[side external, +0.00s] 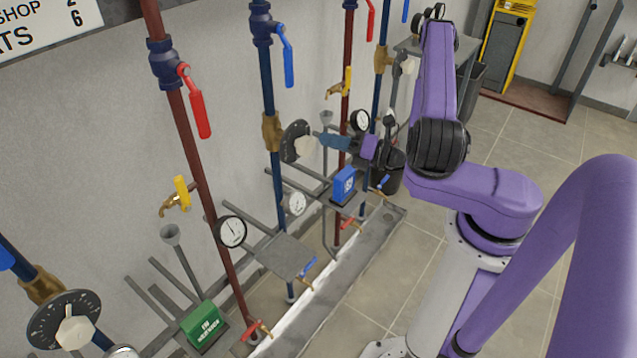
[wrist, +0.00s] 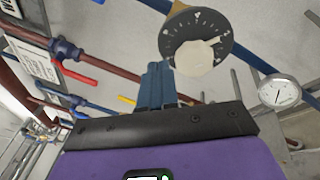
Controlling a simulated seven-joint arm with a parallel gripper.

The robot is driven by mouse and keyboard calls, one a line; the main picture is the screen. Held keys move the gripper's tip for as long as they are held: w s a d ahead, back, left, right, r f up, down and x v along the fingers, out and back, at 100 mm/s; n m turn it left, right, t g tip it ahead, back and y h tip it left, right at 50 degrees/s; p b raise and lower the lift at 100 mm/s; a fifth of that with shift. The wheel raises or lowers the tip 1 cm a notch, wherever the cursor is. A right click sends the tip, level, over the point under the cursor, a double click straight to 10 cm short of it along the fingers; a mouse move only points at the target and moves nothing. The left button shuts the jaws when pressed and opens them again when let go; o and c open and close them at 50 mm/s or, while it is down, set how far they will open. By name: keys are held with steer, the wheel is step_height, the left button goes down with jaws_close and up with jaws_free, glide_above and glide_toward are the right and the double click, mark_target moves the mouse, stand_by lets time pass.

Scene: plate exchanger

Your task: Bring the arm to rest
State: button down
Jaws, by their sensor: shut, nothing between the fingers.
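My purple arm stands at the right in the side external view. My gripper (side external: 318,139) has blue-grey fingers and reaches left toward the pipe wall. Its fingertips are beside the white knob (side external: 306,145) of a black dial (side external: 292,142) on a blue pipe. In the wrist view the fingers of my gripper (wrist: 157,68) are together with nothing between them. The black dial (wrist: 187,28) with its pale knob (wrist: 197,58) shows just beyond and to the right of the fingertips. I cannot tell whether the fingertips touch the knob.
A round gauge (side external: 294,203) and a blue block (side external: 343,185) sit below my gripper. Red and blue pipes with lever valves, such as a red lever (side external: 200,115), line the wall. A green block (side external: 202,324) is at lower left. The tiled floor (side external: 385,290) beside the drain channel is clear.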

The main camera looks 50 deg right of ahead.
steer(key=s+a+r+n+g+y, duration=0.3)
steer(key=a+n+g+y, duration=0.4)
steer(key=n, duration=0.3)
steer(key=s+a+r+n+g+y, duration=0.2)
steer(key=a+r+n+g+y, duration=0.25)
steer(key=a+n+g, duration=0.45)
steer(key=s+d+r+m+h, duration=0.1)
steer(key=s+m+h, duration=0.7)
steer(key=m, duration=0.9)
steer(key=s+d+r+m+g+h, duration=0.1)
steer(key=s+d+m+h, duration=0.3)
steer(key=m, duration=1.4)
steer(key=s+r+h, duration=0.1)
steer(key=s+h, duration=0.3)
steer(key=s, duration=0.1)
steer(key=shift+g, duration=0.3)
